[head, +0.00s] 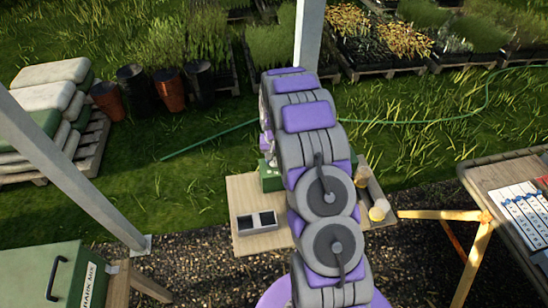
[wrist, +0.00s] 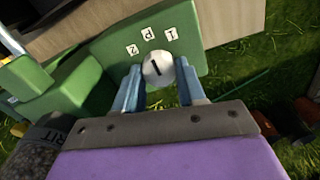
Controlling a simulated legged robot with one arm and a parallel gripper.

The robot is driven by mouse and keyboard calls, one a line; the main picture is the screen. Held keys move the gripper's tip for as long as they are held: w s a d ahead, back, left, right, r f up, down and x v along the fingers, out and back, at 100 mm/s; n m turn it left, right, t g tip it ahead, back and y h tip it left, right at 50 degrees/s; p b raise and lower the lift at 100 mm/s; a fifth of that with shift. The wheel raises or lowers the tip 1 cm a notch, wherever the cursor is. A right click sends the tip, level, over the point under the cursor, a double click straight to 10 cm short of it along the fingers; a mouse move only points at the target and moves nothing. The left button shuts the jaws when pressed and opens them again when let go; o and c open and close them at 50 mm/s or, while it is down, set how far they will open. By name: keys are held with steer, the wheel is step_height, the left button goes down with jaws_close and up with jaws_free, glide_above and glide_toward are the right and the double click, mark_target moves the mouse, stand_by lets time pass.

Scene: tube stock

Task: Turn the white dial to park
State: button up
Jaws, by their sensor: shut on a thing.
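The white dial (wrist: 158,70) sits on the face of a green box (wrist: 110,45) in the wrist view. A short dark pointer line marks the dial. It slants toward the upper side, but I cannot tell exactly which label it meets. White labels, 2 (wrist: 133,50), P (wrist: 148,34) and 1 (wrist: 170,32), stand in an arc above the dial. My gripper (wrist: 158,64) has its blue fingers on either side of the dial, shut on it. In the head view my arm hides the dial and gripper; only part of the green box (head: 270,180) shows.
The box stands on a wooden bench (head: 240,190). A two-compartment tray (head: 257,222) and small jars (head: 378,211) are on it. A yellow trestle (head: 470,225) and another table (head: 490,175) stand right. A green bin (head: 45,270) and a post (head: 80,170) are left.

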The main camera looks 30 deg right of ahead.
mark_target(274, 160)
stand_by(0.3)
steer(key=o, duration=1.1)
steer(key=shift+c, duration=0.2)
step_height(274, 160, up, 17)
steer(key=p, duration=0.1)
steer(key=shift+r, duration=0.15)
